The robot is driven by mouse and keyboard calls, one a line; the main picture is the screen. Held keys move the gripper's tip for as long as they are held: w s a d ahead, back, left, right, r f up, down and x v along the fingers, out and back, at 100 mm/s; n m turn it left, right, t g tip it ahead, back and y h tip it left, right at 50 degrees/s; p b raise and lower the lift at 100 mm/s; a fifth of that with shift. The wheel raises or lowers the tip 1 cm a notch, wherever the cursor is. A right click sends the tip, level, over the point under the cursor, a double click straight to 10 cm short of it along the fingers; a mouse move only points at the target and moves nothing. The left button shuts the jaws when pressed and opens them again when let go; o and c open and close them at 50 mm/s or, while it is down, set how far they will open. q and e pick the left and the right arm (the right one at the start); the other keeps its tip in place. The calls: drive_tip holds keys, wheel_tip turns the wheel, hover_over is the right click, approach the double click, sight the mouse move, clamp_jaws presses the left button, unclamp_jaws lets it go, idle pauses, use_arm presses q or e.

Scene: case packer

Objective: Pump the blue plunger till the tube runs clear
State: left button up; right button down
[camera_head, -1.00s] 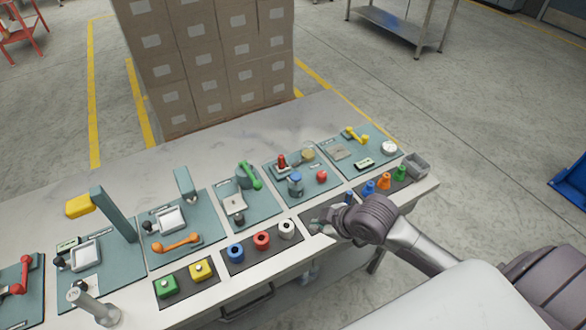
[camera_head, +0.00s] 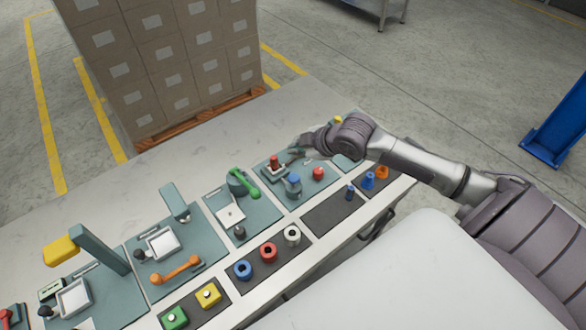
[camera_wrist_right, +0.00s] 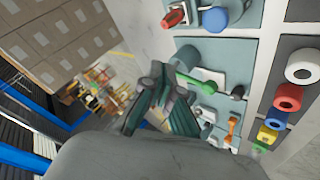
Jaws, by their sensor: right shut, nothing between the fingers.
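The blue plunger (camera_head: 294,178) is the round blue top of a short grey-blue body on a teal plate (camera_head: 268,185). It also shows in the wrist view (camera_wrist_right: 215,19) at the top. A red knob (camera_head: 273,161) stands on the same plate behind it to the left, and a red ball-like button (camera_head: 318,173) to its right. My right gripper (camera_head: 297,153) is shut and empty, above the back of this plate, behind the plunger and apart from it. Its fingers (camera_wrist_right: 160,88) show in the wrist view. I cannot make out the tube's contents. My left gripper is out of view.
A green lever (camera_head: 243,184) stands on the plate to the left. Blue, red and white rings (camera_head: 292,236) sit on a dark mat in front. Blue and orange cones (camera_head: 368,180) stand at the right. Stacked cartons (camera_head: 170,60) rise behind the table.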

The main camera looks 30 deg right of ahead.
sight(295, 178)
drive_tip(key=f+b, duration=0.3)
drive_tip(key=shift+w+f, duration=0.2)
drive_tip(key=shift+f, duration=0.05)
wheel_tip(295, 178, down, 4)
drive_tip(key=b, duration=0.4)
drive_tip(key=shift+r, duration=0.15)
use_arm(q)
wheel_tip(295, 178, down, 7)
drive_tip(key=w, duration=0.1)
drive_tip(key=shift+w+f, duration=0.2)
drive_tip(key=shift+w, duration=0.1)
use_arm(e)
drive_tip(key=shift+f, duration=0.9)
drive_tip(key=shift+f, duration=0.15)
drive_tip(key=shift+f, duration=0.3)
